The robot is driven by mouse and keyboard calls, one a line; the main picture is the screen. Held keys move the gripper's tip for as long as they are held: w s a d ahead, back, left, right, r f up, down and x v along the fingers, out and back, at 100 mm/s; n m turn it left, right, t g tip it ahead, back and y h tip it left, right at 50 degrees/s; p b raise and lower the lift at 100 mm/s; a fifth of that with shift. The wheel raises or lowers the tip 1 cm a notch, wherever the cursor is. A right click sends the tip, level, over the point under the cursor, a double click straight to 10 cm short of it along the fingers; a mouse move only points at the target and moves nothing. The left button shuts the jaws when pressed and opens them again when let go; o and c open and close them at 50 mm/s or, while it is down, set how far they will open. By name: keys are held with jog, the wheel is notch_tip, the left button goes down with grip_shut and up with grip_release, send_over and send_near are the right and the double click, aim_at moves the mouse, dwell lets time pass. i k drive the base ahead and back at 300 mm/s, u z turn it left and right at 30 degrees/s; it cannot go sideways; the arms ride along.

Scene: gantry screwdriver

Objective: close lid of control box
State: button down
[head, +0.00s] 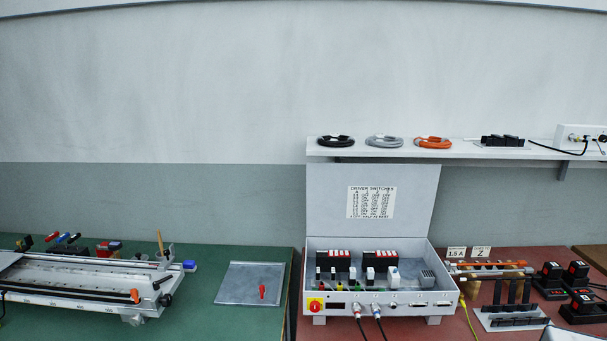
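The grey control box (344,307) stands on the red-topped bench, right of the picture's middle. Its lid (327,200) is open and stands up, leaning slightly back, with a printed driver switches label (371,202) on its inner face. Inside the box are black driver modules (381,258) and several coloured connectors. A red and yellow switch (316,305) is on the front panel, and cables plug into the front. My gripper is not in view.
A shelf (430,150) with coiled cables runs behind and above the box, close to the lid's top edge. A gantry rail (75,285) and a grey plate (248,283) lie on the green bench at left. Racked tools (505,315) and black battery-like units (550,277) stand right of the box.

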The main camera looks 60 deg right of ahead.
aim_at(344, 200)
jog(key=u, duration=0.1)
jog(key=i, duration=0.95)
jog(key=z, duration=0.1)
